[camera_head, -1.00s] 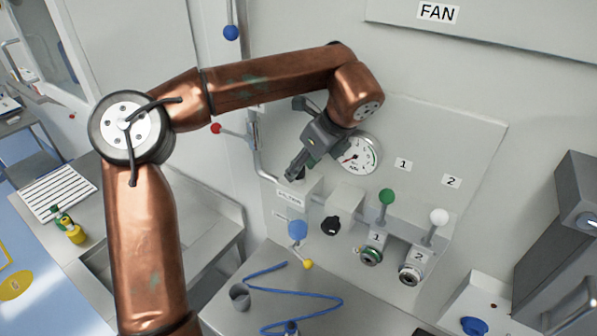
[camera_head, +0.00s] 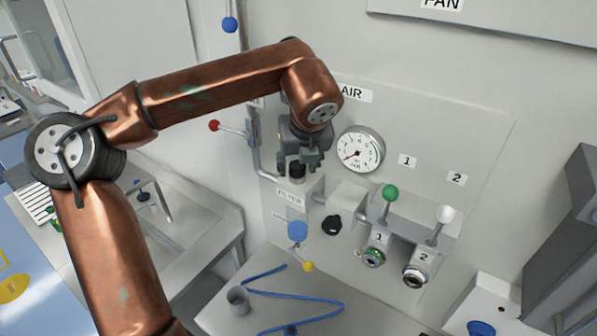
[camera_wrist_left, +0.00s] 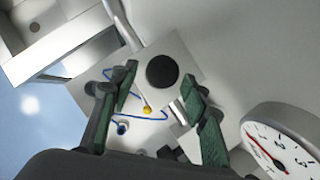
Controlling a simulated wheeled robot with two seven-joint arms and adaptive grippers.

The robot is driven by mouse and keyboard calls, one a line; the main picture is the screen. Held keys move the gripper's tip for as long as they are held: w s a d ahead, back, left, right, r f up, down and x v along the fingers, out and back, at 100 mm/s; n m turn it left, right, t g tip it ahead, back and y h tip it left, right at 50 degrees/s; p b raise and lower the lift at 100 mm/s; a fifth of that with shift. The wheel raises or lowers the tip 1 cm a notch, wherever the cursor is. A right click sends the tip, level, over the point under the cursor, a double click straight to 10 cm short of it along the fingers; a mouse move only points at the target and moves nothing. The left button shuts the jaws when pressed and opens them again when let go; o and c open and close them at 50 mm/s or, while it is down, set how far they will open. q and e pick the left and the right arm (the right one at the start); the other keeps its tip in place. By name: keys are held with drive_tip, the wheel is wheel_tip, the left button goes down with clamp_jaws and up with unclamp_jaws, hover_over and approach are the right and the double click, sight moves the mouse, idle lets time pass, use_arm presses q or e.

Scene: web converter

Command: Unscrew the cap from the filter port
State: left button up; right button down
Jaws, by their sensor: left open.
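The black cap (camera_head: 297,170) stands on top of the grey filter block (camera_head: 301,190), which carries a FILTER label. In the left wrist view the cap (camera_wrist_left: 162,71) is a dark round disc seen from above. My left gripper (camera_head: 300,163) points down just above the cap in the head view. In the left wrist view its two green-padded fingers (camera_wrist_left: 160,97) are spread apart, with the cap between and somewhat beyond them. The fingers do not appear to touch it. My right gripper is not in view.
A pressure gauge (camera_head: 360,149) is close to the right of the gripper. A red-knobbed lever (camera_head: 214,125) and pipe are to the left. Green (camera_head: 390,192) and white (camera_head: 443,214) levers stand at right. A grey cup (camera_head: 238,299) and blue hose (camera_head: 315,301) lie below.

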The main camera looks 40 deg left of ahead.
use_arm(q)
drive_tip(key=shift+m, duration=0.4)
drive_tip(key=shift+s+m+t+h, duration=0.1)
drive_tip(key=shift+m+t+h, duration=0.3)
drive_tip(key=shift+m, duration=0.3)
drive_tip(key=shift+s+a+m+t+h, duration=0.15)
drive_tip(key=shift+a+m+h, duration=0.1)
drive_tip(key=shift+m, duration=0.35)
drive_tip(key=shift+a+m+t+h, duration=0.15)
drive_tip(key=shift+m+h, duration=0.1)
drive_tip(key=shift+m, duration=0.35)
drive_tip(key=shift+d, duration=0.2)
